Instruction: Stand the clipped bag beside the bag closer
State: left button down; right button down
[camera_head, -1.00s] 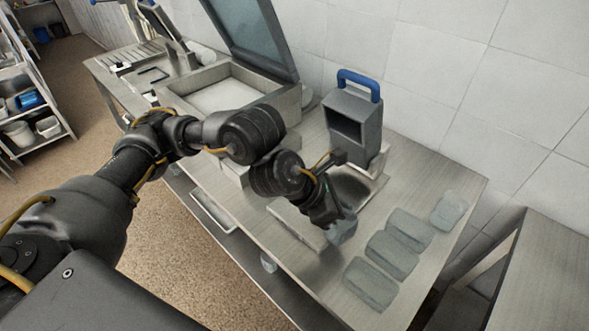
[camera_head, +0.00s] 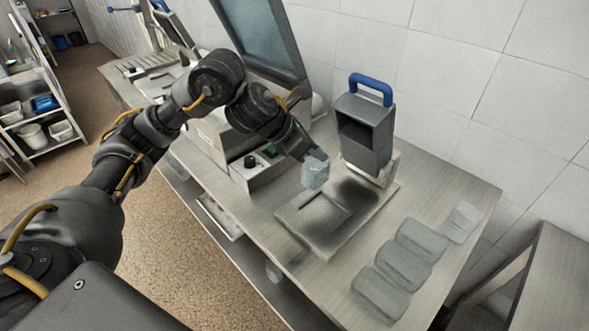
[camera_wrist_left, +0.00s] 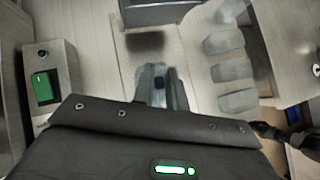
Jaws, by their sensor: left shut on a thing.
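My left gripper (camera_head: 306,153) is shut on a pale, translucent bag (camera_head: 316,172), held above the flat base plate of the bag closer. In the left wrist view the gripper (camera_wrist_left: 160,82) points down over that plate, and its fingers mostly hide the held bag. The bag closer (camera_head: 366,135) is a grey upright machine with a blue handle, just right of and behind the held bag. I cannot make out the clip on the bag.
Several similar pale bags (camera_head: 381,293) lie in a row along the table's right side. A control box (camera_head: 255,168) with a black knob and green button stands left of the plate (camera_head: 325,243). A large open-lidded machine (camera_head: 262,40) is behind my arm.

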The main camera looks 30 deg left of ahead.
pick_arm(q)
jog(key=w+a+f+p, duration=0.3)
jog(key=w+a+f, duration=0.3)
jog(key=a+f, duration=0.4)
notch_tip(320, 180, down, 2)
jog(key=shift+w, duration=0.25)
jog(key=shift+d, duration=0.1)
jog(key=shift+f, duration=0.15)
jog(key=c, duration=1.9)
grip_release()
jog(key=shift+b, duration=0.3)
jog(key=o, duration=0.5)
